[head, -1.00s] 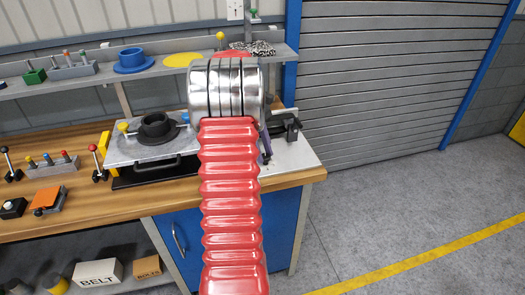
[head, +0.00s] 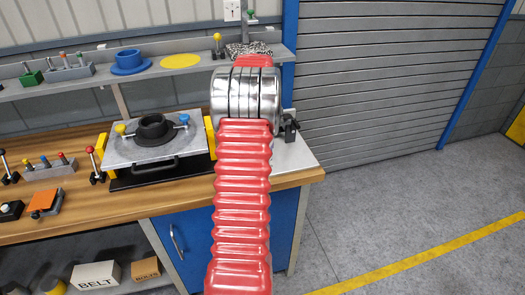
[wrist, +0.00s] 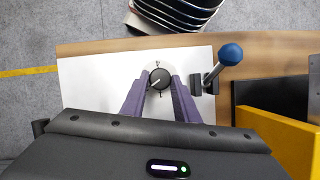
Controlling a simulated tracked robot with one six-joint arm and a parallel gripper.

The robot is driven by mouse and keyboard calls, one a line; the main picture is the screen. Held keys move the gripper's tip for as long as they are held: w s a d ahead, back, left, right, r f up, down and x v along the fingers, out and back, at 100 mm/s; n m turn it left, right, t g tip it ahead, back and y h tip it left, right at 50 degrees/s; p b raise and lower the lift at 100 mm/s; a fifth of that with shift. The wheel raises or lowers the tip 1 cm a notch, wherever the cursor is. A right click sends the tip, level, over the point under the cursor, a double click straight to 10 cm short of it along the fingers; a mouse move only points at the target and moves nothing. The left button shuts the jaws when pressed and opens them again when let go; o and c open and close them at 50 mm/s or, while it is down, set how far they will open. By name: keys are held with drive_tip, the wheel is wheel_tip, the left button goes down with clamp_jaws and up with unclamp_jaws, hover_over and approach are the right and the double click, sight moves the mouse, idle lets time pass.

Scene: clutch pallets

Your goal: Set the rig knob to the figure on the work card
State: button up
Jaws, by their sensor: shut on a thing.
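The black rig knob (wrist: 160,79) shows in the wrist view on a pale round dial, set on a white plate (wrist: 90,85). A light pointer line on the knob seems to slant to the lower left. Small marks sit on the dial above and below the knob, too small to read surely. My gripper (wrist: 160,84) has its two purple fingers shut on the knob, one on each side. In the head view my red arm hides the gripper and knob; part of the white plate (head: 295,155) shows at the bench's right end. I make out no work card.
A blue-tipped lever (wrist: 230,54) stands right of the knob, close to my right finger. A yellow block (wrist: 275,137) is at the wrist view's lower right. A grey pallet (head: 120,152) with a black ring part (head: 152,128) sits left of my arm.

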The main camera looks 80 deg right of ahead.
drive_tip(key=shift+w+a, duration=0.15)
drive_tip(key=shift+a, duration=0.05)
idle(0.3)
drive_tip(key=o, duration=1.1)
drive_tip(key=shift+c, duration=0.2)
drive_tip(key=shift+d, duration=0.1)
drive_tip(key=shift+d+r, duration=0.1)
drive_tip(key=shift+r, duration=0.05)
drive_tip(key=shift+d+r, duration=0.25)
drive_tip(key=shift+r, duration=0.35)
drive_tip(key=v, duration=1.2)
